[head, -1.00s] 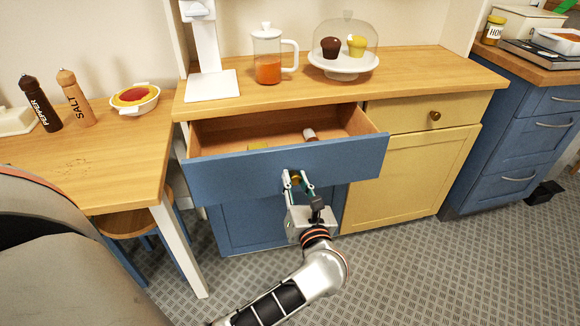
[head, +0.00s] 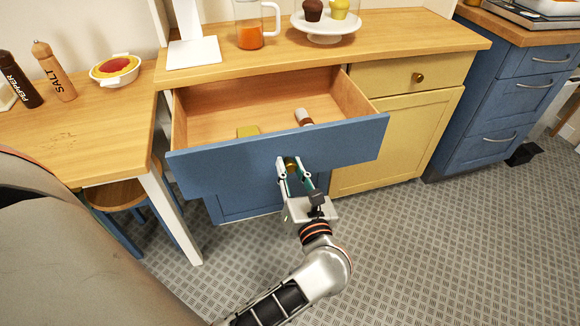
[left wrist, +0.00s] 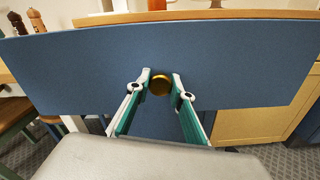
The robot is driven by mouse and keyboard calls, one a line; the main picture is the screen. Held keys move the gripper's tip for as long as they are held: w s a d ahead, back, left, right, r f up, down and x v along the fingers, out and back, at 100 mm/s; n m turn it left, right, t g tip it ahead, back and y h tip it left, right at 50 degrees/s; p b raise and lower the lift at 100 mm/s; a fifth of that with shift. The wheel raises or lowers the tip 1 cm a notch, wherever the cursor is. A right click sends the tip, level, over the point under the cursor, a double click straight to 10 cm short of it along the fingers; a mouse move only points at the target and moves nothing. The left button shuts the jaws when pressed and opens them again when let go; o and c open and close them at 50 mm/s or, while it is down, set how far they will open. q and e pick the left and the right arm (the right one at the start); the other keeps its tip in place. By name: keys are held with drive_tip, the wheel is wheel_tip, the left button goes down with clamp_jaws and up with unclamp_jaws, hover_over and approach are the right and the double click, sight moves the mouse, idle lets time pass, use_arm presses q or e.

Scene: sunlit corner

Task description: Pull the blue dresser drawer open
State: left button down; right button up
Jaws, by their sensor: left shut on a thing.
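The blue dresser drawer (head: 235,166) stands well open in the head view, its wooden inside (head: 265,103) showing. Its brass knob (left wrist: 160,86) sits in the middle of the blue front in the left wrist view. My left gripper (head: 291,165) is at the front of the drawer, its fingers shut on the knob from either side. The fingers also show in the left wrist view (left wrist: 161,82). My right gripper is not in either view.
A yellow block-like thing (head: 248,131) and a small brown and white thing (head: 304,117) lie in the drawer. A table with salt (head: 54,70) and pepper shakers (head: 18,78) stands at left.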

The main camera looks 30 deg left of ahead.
use_arm(q)
drive_tip(key=c, duration=1.7)
unclamp_jaws()
